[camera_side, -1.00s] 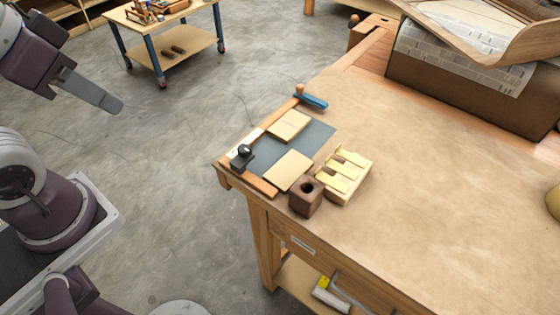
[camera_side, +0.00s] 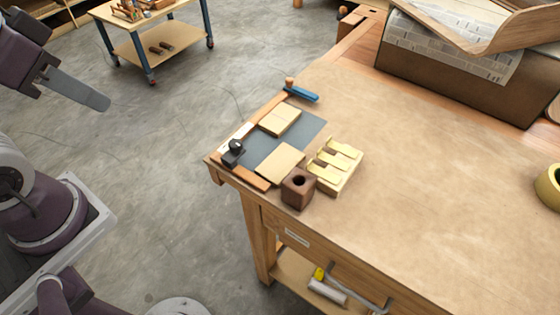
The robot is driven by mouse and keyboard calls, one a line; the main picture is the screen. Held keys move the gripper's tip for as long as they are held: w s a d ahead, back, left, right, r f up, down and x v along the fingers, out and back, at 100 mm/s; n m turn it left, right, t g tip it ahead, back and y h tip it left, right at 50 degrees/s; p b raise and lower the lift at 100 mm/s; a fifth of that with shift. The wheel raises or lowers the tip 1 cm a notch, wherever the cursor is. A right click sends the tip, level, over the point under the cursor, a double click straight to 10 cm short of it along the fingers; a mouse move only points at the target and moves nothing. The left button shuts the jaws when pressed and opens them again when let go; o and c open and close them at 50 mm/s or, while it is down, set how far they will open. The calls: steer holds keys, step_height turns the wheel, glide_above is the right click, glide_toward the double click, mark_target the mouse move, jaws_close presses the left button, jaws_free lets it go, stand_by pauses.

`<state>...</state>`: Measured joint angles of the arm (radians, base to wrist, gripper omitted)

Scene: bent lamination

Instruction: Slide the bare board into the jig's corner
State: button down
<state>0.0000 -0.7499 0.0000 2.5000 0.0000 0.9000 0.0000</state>
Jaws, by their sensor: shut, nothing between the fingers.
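The jig is a dark grey base (camera_side: 305,126) with wooden fences along its left and near sides, on the bench's near left corner. The fences meet at a corner (camera_side: 215,161) beside a black knobbed block (camera_side: 233,153). Two pale boards lie flat on the base. One board (camera_side: 279,120) is at the far side, close to the long fence. The other board (camera_side: 279,164) is at the near side, apart from the corner. I cannot tell for sure which is bare. My gripper (camera_side: 104,102) is shut and empty at the upper left, off the bench and far from both boards.
A brown block with a hole (camera_side: 298,188) and a pale rack with yellow pieces (camera_side: 337,166) stand right of the near board. A blue-handled tool (camera_side: 302,93) lies beyond the jig. A yellow ring-shaped thing (camera_side: 550,187) is far right. The bench's middle is clear.

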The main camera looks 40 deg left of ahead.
steer(key=m+g+h, duration=0.4)
steer(key=m+g, duration=0.2)
steer(key=m, duration=1.2)
glide_above(303, 166)
steer(key=a, duration=0.3)
step_height(303, 166, down, 14)
steer(key=x, duration=1)
steer(key=shift+w+a, duration=0.1)
steer(key=shift+a, duration=0.1)
steer(key=a, duration=0.9)
steer(key=shift+a, duration=0.1)
